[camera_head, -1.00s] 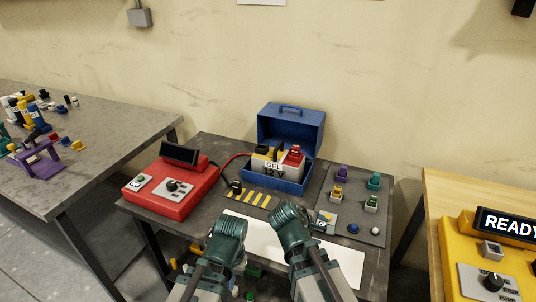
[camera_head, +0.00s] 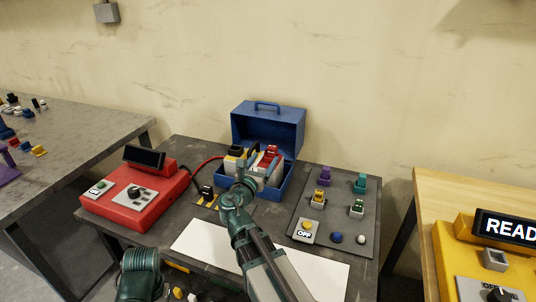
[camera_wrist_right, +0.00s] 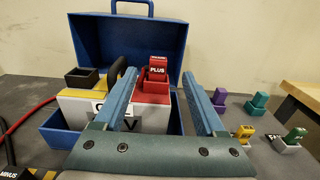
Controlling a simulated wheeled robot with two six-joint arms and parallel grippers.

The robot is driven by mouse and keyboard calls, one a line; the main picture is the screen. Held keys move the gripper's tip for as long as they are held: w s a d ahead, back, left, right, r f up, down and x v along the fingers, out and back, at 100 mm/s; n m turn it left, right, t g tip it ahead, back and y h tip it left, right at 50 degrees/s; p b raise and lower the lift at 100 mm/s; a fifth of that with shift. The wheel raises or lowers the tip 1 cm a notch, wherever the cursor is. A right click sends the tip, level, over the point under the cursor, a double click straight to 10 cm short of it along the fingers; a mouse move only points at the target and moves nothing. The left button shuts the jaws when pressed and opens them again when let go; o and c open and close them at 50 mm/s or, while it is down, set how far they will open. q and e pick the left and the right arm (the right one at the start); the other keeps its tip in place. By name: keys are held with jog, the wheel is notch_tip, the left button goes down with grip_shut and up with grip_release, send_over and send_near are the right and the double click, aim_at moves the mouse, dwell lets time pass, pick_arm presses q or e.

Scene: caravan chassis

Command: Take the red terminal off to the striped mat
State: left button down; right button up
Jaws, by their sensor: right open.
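The red terminal (camera_head: 271,153), marked PLUS in the right wrist view (camera_wrist_right: 157,72), sits upright on the red post of the battery (camera_wrist_right: 75,103), inside the open blue box (camera_head: 284,181). My right gripper (camera_head: 248,166) is open at the box, its two blue fingers on either side of the terminal as the wrist view shows it. I see no contact between fingers and terminal. The striped mat (camera_head: 208,206) lies in front of the box, partly hidden by my right arm. A black terminal (camera_head: 206,192) marked MINUS stands on it. My left gripper is out of view.
The red charger (camera_head: 135,197) stands left of the box, with a red cable (camera_head: 205,160) running towards it. A grey board (camera_head: 338,215) with coloured plugs and buttons lies to the right. A white sheet (camera_head: 195,240) lies in front. The blue lid (camera_head: 268,128) stands open behind.

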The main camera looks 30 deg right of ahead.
aim_at(272, 148)
jog(key=x, duration=0.7)
jog(key=x, duration=0.5)
jog(key=shift+w+f, duration=0.15)
jog(key=shift+w, duration=0.1)
grip_shut()
